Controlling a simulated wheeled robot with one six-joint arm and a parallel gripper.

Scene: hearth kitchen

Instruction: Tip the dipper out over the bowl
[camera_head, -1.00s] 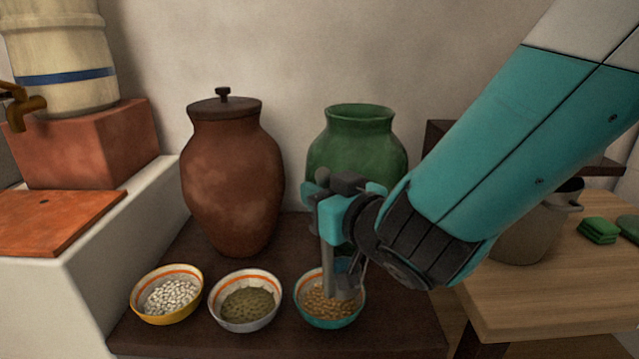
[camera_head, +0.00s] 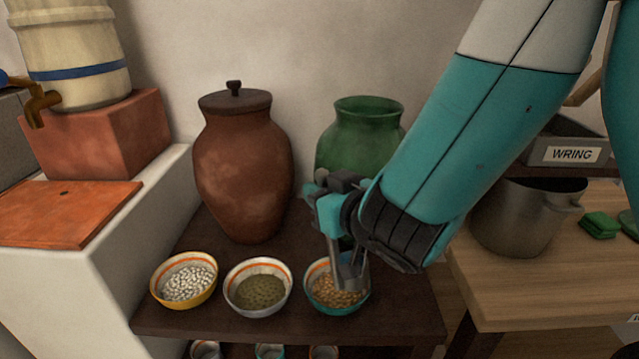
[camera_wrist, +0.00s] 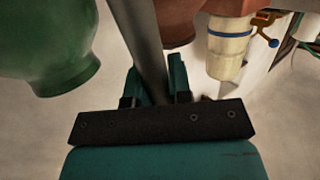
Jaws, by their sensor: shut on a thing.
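My gripper (camera_head: 328,200) is shut on the grey dipper (camera_head: 350,272), which hangs below it in the head view. The dipper's lower end is over the teal bowl (camera_head: 342,310), which holds tan grains or pulses, and overlaps its far inside part. I cannot tell whether it touches the contents, nor what is inside the dipper. In the wrist view the dipper's grey handle (camera_wrist: 142,40) runs up from between my jaws (camera_wrist: 155,88). A white bowl (camera_head: 258,310) with greenish contents and a yellow bowl (camera_head: 185,300) with white beans stand to the left.
A lidded brown jar (camera_head: 242,175) and a green jar (camera_head: 365,130) stand behind the bowls on a dark shelf (camera_head: 410,320). A grey pot (camera_head: 510,220) and green cloths (camera_head: 600,225) are on the wooden table at right. Small cups (camera_head: 270,350) show below the shelf edge.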

